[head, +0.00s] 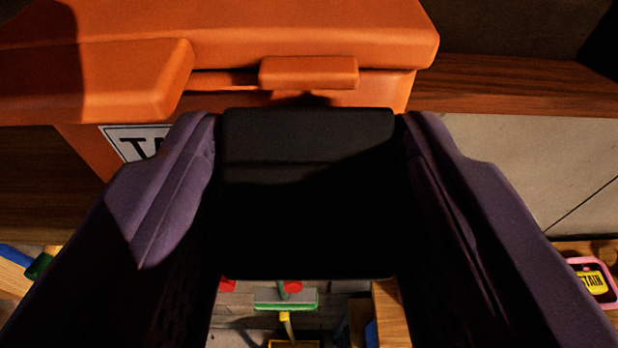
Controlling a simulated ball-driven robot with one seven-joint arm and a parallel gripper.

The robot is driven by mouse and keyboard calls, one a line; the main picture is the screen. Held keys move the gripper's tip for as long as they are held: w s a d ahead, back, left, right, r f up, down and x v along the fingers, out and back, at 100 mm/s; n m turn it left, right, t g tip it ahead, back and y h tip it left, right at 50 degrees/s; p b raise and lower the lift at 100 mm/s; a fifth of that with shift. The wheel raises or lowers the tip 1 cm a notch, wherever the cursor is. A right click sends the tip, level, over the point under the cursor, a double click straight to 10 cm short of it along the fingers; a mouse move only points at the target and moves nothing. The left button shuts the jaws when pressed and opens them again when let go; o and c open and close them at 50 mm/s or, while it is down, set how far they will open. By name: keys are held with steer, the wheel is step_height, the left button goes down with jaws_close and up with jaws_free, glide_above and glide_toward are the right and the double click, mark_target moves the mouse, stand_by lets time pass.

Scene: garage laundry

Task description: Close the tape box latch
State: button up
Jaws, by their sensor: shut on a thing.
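The orange tape box (85,155) fills the top of the head view, with a white label partly showing "TA" on its front. Its orange lid (240,40) lies on top, with a small orange catch (308,72) at the front edge. A wide black flap, which looks like the latch (308,135), sticks out below the catch toward me. A gap separates its top edge from the catch. My gripper (308,118) has its two purple fingers on the flap's left and right sides, shut on it. The fingers hide part of the box front and label.
A wooden shelf (510,85) runs behind and to the right of the box, above a pale panel (530,165). A pink-rimmed item with a yellow label (592,281) is at lower right. A green brush-like item (285,300) shows far below.

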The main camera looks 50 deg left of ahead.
steer(key=h+p, duration=0.1)
steer(key=p, duration=0.1)
steer(key=r+g+h+p, duration=0.1)
steer(key=p, duration=0.2)
steer(key=shift+w+a+r+g+p, duration=0.25)
steer(key=shift+a+r+g+p, duration=0.05)
steer(key=shift+a, duration=0.1)
steer(key=shift+w+a+f+h+p, duration=0.15)
steer(key=shift+h+p, duration=0.15)
steer(key=shift+p, duration=0.6)
steer(key=shift+g, duration=0.3)
steer(key=shift+f, duration=0.1)
steer(key=o, duration=0.8)
steer(key=shift+o, duration=0.9)
steer(key=shift+w, duration=0.15)
steer(key=shift+f, duration=0.1)
